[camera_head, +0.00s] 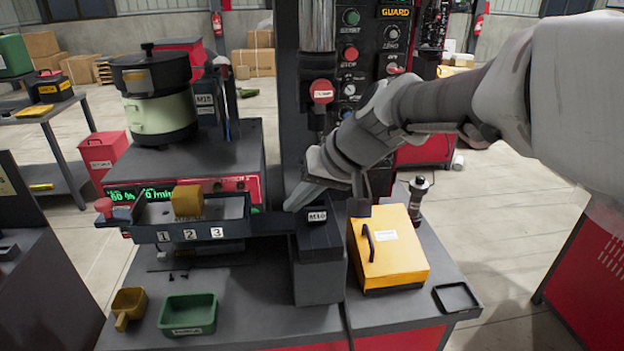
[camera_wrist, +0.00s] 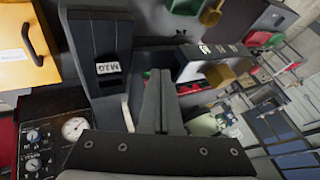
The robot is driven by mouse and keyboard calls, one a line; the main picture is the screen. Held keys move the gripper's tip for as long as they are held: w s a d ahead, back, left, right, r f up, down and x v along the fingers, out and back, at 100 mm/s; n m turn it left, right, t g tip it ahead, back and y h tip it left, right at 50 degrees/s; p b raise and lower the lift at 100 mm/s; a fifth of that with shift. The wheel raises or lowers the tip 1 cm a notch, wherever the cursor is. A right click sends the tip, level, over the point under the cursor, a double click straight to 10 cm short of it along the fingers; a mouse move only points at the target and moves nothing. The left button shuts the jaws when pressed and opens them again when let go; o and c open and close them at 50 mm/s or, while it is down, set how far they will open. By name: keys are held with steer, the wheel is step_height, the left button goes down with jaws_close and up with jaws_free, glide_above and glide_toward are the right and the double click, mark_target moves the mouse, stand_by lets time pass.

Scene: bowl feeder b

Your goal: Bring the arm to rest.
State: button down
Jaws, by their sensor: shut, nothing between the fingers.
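My gripper (camera_head: 290,207) reaches in from the right, its fingers pointing down and left in the head view. It hangs in front of the dark column, close to the grey block labelled M10 (camera_head: 319,285); I cannot tell whether it touches. In the wrist view, my gripper (camera_wrist: 160,85) has its two fingers together with nothing between them. The M10 block (camera_wrist: 97,38) lies just left of the fingers there. My arm stretches across the right half of the head view, over the yellow box (camera_head: 400,262).
The bowl feeder (camera_head: 160,115) stands at the left. A tray numbered 1, 2, 3 (camera_head: 160,237) holds a yellow block (camera_head: 187,201). A green bin (camera_head: 188,313) and yellow scoop (camera_head: 128,303) lie in front. A black-topped cylinder (camera_head: 418,198) stands behind the yellow box.

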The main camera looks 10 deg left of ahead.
steer(key=s+d+m+t+h+p, duration=0.1)
steer(key=s+d+m+h, duration=0.1)
steer(key=s+d, duration=0.6)
steer(key=s+d+m+t+h+p, duration=0.1)
steer(key=s+d+h, duration=0.3)
steer(key=s+d, duration=0.5)
steer(key=d+m, duration=0.1)
steer(key=d, duration=0.6)
steer(key=shift+r+t+h, duration=0.2)
steer(key=shift+t+h, duration=0.2)
steer(key=shift+a, duration=0.15)
